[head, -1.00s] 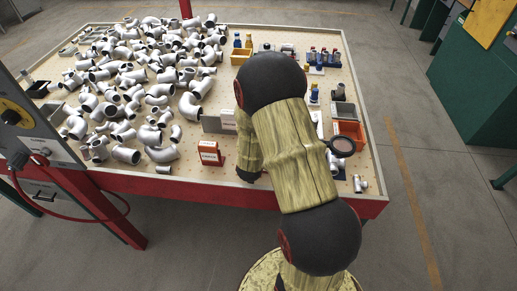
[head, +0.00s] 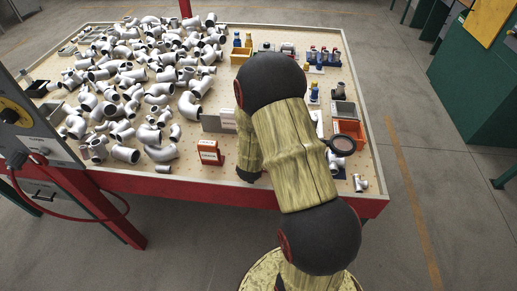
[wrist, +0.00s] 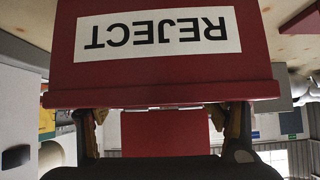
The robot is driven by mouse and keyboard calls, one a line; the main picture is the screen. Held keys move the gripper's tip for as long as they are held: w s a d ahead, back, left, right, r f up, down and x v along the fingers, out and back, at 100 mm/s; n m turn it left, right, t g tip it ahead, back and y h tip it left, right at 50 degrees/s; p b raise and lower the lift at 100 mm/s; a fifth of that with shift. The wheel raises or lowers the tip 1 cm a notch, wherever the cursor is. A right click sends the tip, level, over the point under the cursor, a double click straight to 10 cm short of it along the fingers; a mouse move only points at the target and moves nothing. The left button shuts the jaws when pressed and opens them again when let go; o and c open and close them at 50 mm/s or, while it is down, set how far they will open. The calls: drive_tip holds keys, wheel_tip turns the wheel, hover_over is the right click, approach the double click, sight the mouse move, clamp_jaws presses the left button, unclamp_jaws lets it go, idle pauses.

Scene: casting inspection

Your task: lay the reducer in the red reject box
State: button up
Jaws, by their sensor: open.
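The red reject box (wrist: 160,75) fills the upper middle of the wrist view, its white REJECT label upside down. In the head view a small red box with a white label (head: 209,153) stands near the table's front edge, left of my arm. My gripper (wrist: 163,118) is open in the wrist view, one finger on each side, with the box's edge just in front. Nothing is seen held between the fingers; a red panel shows in the gap. In the head view my arm hides most of the gripper. I cannot pick out the reducer for sure among the fittings.
Many grey pipe fittings (head: 130,85) cover the left of the table (head: 270,190). A grey plate (head: 218,121) stands behind the red box. An orange bin (head: 352,131), a magnifier (head: 342,145) and a small fitting (head: 360,184) are on the right.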

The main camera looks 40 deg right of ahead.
drive_tip(key=shift+a, duration=0.1)
drive_tip(key=v, duration=1.2)
drive_tip(key=shift+f, duration=0.1)
drive_tip(key=a+f+y, duration=0.1)
drive_tip(key=a, duration=0.1)
drive_tip(key=a+f+y, duration=0.1)
drive_tip(key=a+f, duration=0.1)
drive_tip(key=s+a+f+g+y, duration=0.1)
drive_tip(key=a+f, duration=0.1)
drive_tip(key=shift+s+n, duration=0.1)
drive_tip(key=shift+n, duration=0.3)
drive_tip(key=s+a+r+n+g+y, duration=0.1)
drive_tip(key=s+a+r+n+y, duration=0.15)
drive_tip(key=a, duration=0.35)
drive_tip(key=s+a+r+n+g+y, duration=0.1)
drive_tip(key=a+r+y, duration=0.15)
drive_tip(key=a, duration=0.35)
drive_tip(key=s+a+r+n, duration=0.2)
drive_tip(key=s+r, duration=0.1)
drive_tip(key=r, duration=0.5)
drive_tip(key=s+a+r+n+t, duration=0.1)
drive_tip(key=s+r, duration=0.3)
drive_tip(key=r, duration=0.4)
drive_tip(key=s+a+r+n, duration=0.2)
drive_tip(key=s+r+n, duration=0.1)
drive_tip(key=r, duration=0.4)
drive_tip(key=shift+s+a+r+t, duration=0.15)
drive_tip(key=shift+a+r+t, duration=0.15)
drive_tip(key=shift+a+r, duration=0.1)
